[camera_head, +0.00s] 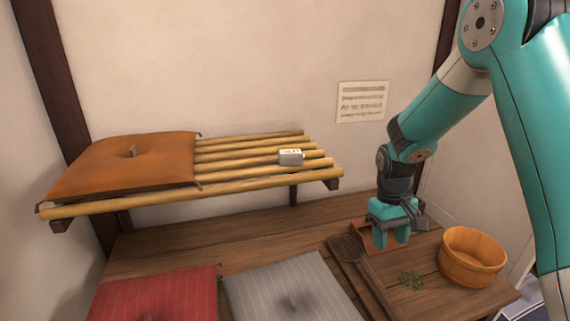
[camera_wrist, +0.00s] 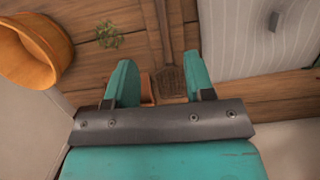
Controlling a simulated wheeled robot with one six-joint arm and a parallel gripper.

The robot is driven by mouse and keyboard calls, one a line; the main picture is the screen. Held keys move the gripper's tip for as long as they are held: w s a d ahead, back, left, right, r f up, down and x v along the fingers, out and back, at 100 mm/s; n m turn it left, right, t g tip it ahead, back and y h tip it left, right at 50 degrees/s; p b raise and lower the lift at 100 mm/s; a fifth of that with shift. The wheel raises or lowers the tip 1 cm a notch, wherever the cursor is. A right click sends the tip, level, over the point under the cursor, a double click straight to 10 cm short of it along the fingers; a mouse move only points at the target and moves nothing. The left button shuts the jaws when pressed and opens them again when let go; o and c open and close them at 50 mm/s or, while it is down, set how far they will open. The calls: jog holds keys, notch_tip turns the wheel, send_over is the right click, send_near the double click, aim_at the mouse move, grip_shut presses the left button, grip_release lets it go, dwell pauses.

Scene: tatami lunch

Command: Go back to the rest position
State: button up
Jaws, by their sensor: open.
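My gripper (camera_head: 391,236) is on the right in the head view, pointing down above the wooden table, close to a small reddish-brown tray (camera_head: 364,238). In the wrist view my gripper (camera_wrist: 160,88) has its two teal fingers apart with nothing held between them. Part of the tray (camera_wrist: 147,88) shows between the fingers. Beside it lies a dark slatted spatula (camera_head: 347,250), which also shows in the wrist view (camera_wrist: 172,80). How far the fingertips are above the tray is hard to tell.
A wooden tub (camera_head: 472,258) stands right of my gripper, with green herbs (camera_head: 411,280) near it. A grey cushion (camera_head: 290,290) and a red cushion (camera_head: 155,295) lie at the front. A bamboo shelf (camera_head: 230,172) at the left holds an orange cushion (camera_head: 125,163) and a small white block (camera_head: 290,157).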

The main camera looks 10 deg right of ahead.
jog(key=s+a+r+n+t+y, duration=0.1)
jog(key=s+a+r+n, duration=0.1)
jog(key=s+a+r, duration=0.35)
jog(key=s+a+r+n+t+y, duration=0.1)
jog(key=s+a+r, duration=0.1)
jog(key=a+r, duration=0.5)
jog(key=s+a+r+n+y, duration=0.1)
jog(key=s+a+r+n, duration=0.1)
jog(key=s+a, duration=0.2)
jog(key=s+a+r+n+y, duration=0.1)
jog(key=s+a, duration=0.3)
jog(key=s, duration=0.5)
jog(key=shift+a+r+n, duration=0.2)
jog(key=shift+r+n, duration=0.2)
jog(key=shift+r, duration=0.4)
jog(key=shift+c, duration=0.6)
jog(key=shift+a, duration=0.1)
